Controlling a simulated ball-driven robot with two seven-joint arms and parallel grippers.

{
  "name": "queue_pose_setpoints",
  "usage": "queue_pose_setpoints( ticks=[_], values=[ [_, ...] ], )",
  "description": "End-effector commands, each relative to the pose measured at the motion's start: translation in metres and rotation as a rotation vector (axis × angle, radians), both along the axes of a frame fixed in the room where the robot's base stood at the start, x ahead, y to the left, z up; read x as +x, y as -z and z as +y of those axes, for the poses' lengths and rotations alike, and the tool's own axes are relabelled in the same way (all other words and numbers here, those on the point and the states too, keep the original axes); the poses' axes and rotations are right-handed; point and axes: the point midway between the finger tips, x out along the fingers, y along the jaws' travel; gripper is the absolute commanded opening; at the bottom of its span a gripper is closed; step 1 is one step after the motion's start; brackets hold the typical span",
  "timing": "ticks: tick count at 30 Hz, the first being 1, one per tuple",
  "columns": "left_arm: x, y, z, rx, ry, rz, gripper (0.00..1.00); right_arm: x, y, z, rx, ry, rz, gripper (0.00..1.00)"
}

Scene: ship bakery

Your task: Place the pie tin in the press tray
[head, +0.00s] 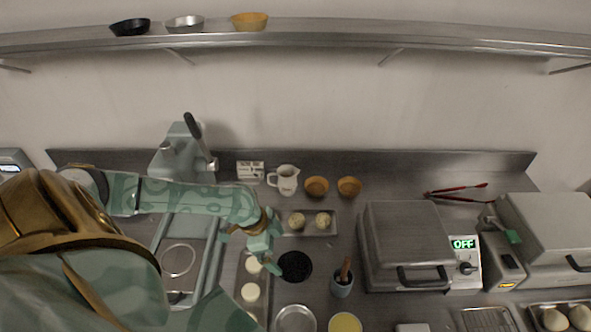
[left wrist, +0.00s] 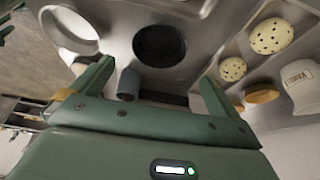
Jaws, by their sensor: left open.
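A round black tin or disc (head: 295,266) lies on the counter; its inside looks dark and speckled. A round silver tin (head: 295,318) lies in front of it. I cannot tell which is the pie tin. My left gripper (head: 264,256) is open and empty, just left of the black round. In the left wrist view the black round (left wrist: 159,45) lies beyond the open fingers (left wrist: 156,78), and a pale-rimmed round (left wrist: 70,30) is at upper left. The lever press (head: 180,160) stands at the back left, with a framed tray below it holding a ring (head: 179,260). My forearm partly covers it.
Speckled dough balls (head: 322,220) sit on a small tray behind the black round. A white jug (head: 286,180) and brown cups (head: 349,187) stand behind. A utensil pot (head: 342,284) and a grey machine (head: 407,245) are to the right. More tins (head: 184,23) stand on the shelf.

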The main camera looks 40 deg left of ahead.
Motion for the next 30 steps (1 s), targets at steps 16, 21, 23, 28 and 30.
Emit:
queue_pose_setpoints(
  ticks=[16,21,23,28,30],
  values=[
    [0.022,0.071,-0.028,-0.002,-0.001,0.002,1.0,-0.001,0.009,-0.009,-0.011,-0.003,0.002,0.36],
    [0.027,0.087,-0.032,0.001,0.0,-0.001,1.0,-0.001,0.012,-0.01,-0.013,-0.002,0.002,0.36],
    [0.027,0.088,-0.032,0.002,0.001,0.0,1.0,-0.001,0.012,-0.01,-0.013,-0.002,0.002,0.36],
    [0.027,0.087,-0.032,0.002,0.001,0.0,0.97,-0.001,0.012,-0.01,-0.013,-0.002,0.002,0.36],
    [0.027,0.087,-0.032,0.002,0.001,0.0,0.78,-0.001,0.012,-0.01,-0.012,-0.002,0.001,0.36]
  ],
)
